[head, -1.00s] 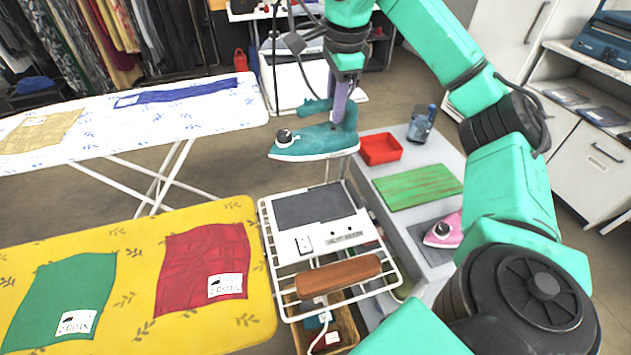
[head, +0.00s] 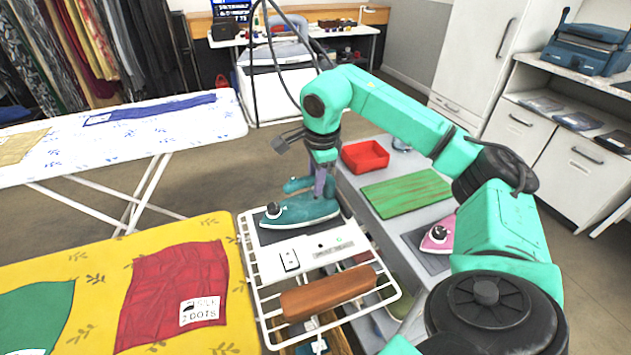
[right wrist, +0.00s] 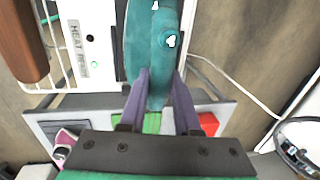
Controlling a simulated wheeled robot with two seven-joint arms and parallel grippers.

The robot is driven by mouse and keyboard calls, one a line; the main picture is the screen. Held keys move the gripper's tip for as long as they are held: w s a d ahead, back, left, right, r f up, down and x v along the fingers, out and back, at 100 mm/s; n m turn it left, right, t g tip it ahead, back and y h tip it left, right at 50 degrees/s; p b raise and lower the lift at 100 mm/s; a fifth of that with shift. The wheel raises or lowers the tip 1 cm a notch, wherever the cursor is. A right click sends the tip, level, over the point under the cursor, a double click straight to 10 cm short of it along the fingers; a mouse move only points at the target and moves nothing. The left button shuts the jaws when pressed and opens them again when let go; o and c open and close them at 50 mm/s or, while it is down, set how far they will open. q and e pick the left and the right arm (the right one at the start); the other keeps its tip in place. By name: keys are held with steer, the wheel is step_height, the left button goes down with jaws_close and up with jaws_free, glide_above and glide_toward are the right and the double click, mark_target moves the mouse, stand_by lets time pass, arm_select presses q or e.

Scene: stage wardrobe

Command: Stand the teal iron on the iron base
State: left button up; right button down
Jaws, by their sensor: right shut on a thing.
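The teal iron (head: 300,212) is over the dark plate of the iron base (head: 305,249), a white unit with a switch and a "HEAT" label, set in a white wire rack. The iron lies level, its pointed end to the left, and hides most of the dark plate. I cannot tell whether its sole touches the plate. My right gripper (head: 324,186) is shut on the iron's handle from above. The right wrist view shows the iron (right wrist: 137,45) between the fingers (right wrist: 160,80), beside the base's white panel (right wrist: 96,35). My left gripper is out of view.
A brown wooden block (head: 328,292) lies on the rack's front wires. To the right are a red tray (head: 365,157), a green board (head: 405,191) and a pink iron (head: 438,236). A yellow ironing board (head: 90,268) with cloths stands at the left.

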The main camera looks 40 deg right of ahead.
steer(key=c, duration=1)
jaws_free()
steer(key=shift+f, duration=0.2)
steer(key=shift+c, duration=0.2)
steer(key=o, duration=0.4)
steer(key=shift+r, duration=0.3)
steer(key=r, duration=0.4)
steer(key=s+r+p, duration=0.1)
steer(key=r, duration=0.2)
steer(key=s+r+p, duration=0.1)
steer(key=r, duration=0.3)
steer(key=shift+s+a+r, duration=0.15)
steer(key=shift+a+r, duration=0.15)
steer(key=shift+a, duration=0.1)
steer(key=shift+p, duration=0.3)
